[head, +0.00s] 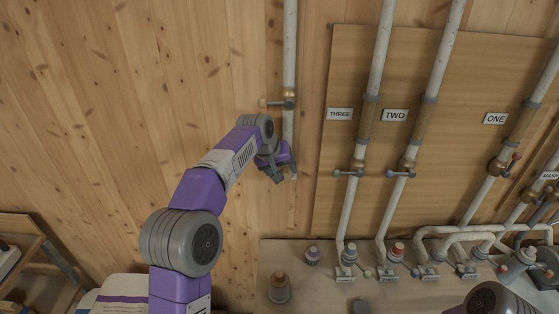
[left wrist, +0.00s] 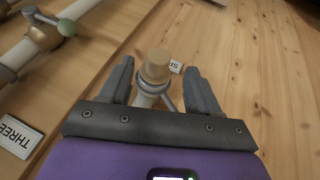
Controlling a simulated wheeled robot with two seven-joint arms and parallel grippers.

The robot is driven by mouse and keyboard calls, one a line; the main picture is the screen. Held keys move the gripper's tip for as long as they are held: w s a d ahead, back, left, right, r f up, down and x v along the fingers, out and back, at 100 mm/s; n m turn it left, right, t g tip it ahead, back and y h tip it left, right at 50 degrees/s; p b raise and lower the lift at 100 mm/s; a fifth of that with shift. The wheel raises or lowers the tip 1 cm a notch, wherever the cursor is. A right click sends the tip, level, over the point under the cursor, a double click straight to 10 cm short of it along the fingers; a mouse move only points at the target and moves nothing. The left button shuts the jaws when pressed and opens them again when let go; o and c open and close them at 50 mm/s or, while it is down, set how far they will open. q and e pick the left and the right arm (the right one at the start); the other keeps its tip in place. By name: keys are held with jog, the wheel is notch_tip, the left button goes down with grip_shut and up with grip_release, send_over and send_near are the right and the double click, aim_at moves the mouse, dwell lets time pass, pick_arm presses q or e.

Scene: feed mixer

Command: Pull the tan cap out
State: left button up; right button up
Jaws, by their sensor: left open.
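The tan cap (left wrist: 157,64) sits on the end of a pale pipe in the left wrist view. My left gripper (head: 285,176) is open, with one dark finger on each side of the cap. Gaps show between the cap and both fingers, so I see no contact. In the head view, the gripper is at the lower end of the white vertical pipe (head: 289,60), and I cannot make out the cap there. My right gripper is out of view; only part of my right arm shows at the lower right.
A valve (head: 283,102) sits on the pipe above my left gripper. Pipes with handles and the labels THREE (head: 340,114), TWO (head: 395,115) and ONE (head: 495,118) stand to the right. A brown-topped bottle (head: 279,290) stands below. The wooden wall on the left is clear.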

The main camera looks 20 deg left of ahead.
aim_at(286, 172)
pick_arm(q)
jog(key=w+f, duration=0.3)
jog(key=shift+d+f, duration=0.15)
jog(key=shift+d, duration=0.05)
jog(key=shift+s+r, duration=0.25)
jog(key=shift+s, duration=0.2)
jog(key=shift+w+f, duration=0.2)
jog(key=shift+w, duration=0.1)
jog(key=c, duration=0.4)
jog(key=shift+s+r, duration=0.1)
jog(key=shift+r, duration=0.05)
grip_shut()
